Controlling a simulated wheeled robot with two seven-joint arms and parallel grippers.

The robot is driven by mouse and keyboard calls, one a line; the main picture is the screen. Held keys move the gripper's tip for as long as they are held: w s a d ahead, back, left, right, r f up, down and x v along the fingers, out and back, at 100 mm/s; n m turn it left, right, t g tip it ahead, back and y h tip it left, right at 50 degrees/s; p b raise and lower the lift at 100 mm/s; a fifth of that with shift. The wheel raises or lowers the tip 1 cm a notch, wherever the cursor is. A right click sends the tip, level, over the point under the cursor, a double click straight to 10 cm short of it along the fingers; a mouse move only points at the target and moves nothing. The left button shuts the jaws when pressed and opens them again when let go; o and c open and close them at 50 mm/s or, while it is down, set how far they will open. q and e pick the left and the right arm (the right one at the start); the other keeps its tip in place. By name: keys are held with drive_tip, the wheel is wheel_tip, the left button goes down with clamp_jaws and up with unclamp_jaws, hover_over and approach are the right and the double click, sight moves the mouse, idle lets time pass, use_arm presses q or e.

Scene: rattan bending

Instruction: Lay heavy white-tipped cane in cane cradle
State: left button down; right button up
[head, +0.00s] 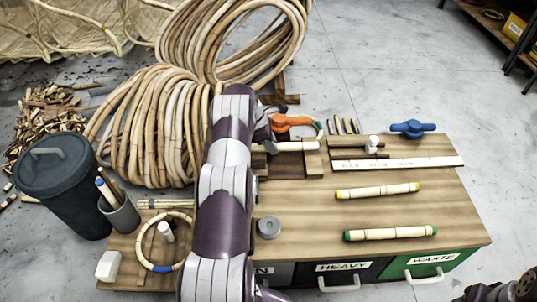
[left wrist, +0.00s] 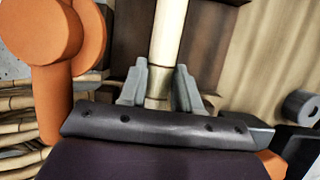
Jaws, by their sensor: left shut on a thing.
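My left gripper (head: 268,138) is shut on a pale cane (head: 296,146), which extends to the right over brown wooden blocks (head: 313,163). These blocks look like the cane cradle; whether the cane rests in them or hovers I cannot tell. In the left wrist view the fingers (left wrist: 158,92) close on both sides of the cane (left wrist: 165,38), at a brownish band. Dark brown wood (left wrist: 205,45) lies behind it there. I cannot make out a white tip clearly, and my arm hides the near end.
An orange clamp (head: 290,122) stands just behind the held cane. A yellow-tipped cane (head: 377,191), a green-tipped cane (head: 390,233) and a pale ruler (head: 400,163) lie on the right. A grey roll (head: 269,228) is near the front. A blue clamp (head: 412,129) is at the back.

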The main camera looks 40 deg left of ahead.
use_arm(q)
drive_tip(key=shift+f+p, duration=0.25)
drive_tip(key=shift+p, duration=0.05)
drive_tip(key=shift+f, duration=0.2)
drive_tip(key=c, duration=0.8)
unclamp_jaws()
use_arm(e)
drive_tip(key=shift+s+f, duration=0.1)
drive_tip(key=shift+f, duration=0.35)
